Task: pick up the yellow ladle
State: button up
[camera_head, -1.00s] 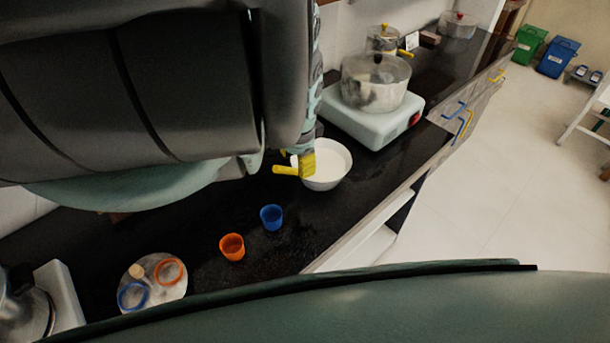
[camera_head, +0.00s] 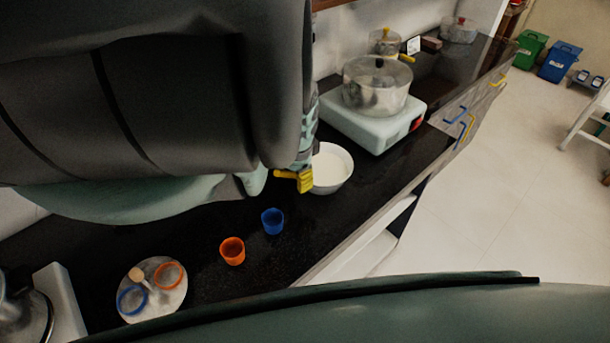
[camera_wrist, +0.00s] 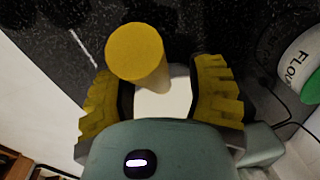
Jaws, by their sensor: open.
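The white bowl (camera_head: 333,168) stands on the dark counter with white contents. The yellow ladle (camera_wrist: 137,52) shows in the wrist view as a round yellow handle end with a short shaft behind it. It lies in front of and between the two yellow finger pads of my gripper (camera_wrist: 160,88), and the pads are apart. In the head view a yellow finger pad of my gripper (camera_head: 305,182) is at the bowl's left rim. A yellow piece left of it may be the ladle's handle. The ladle's scoop is hidden.
A blue cup (camera_head: 272,221) and an orange cup (camera_head: 232,251) stand in front of the bowl. A pot (camera_head: 376,86) sits on a white stove (camera_head: 377,125) behind it. A round board (camera_head: 153,290) with rings is at lower left. A labelled container (camera_wrist: 300,68) shows at right.

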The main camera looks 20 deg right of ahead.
jog(key=shift+o, duration=0.3)
grip_shut()
dwell(0.3)
jog(key=shift+r, duration=0.15)
jog(key=shift+d+r, duration=0.1)
jog(key=shift+r, duration=0.3)
notch_tip(320, 180, up, 7)
jog(key=shift+r+p, duration=0.15)
jog(key=shift+p, duration=0.9)
jog(key=shift+r+p, duration=0.4)
jog(key=shift+r, duration=0.4)
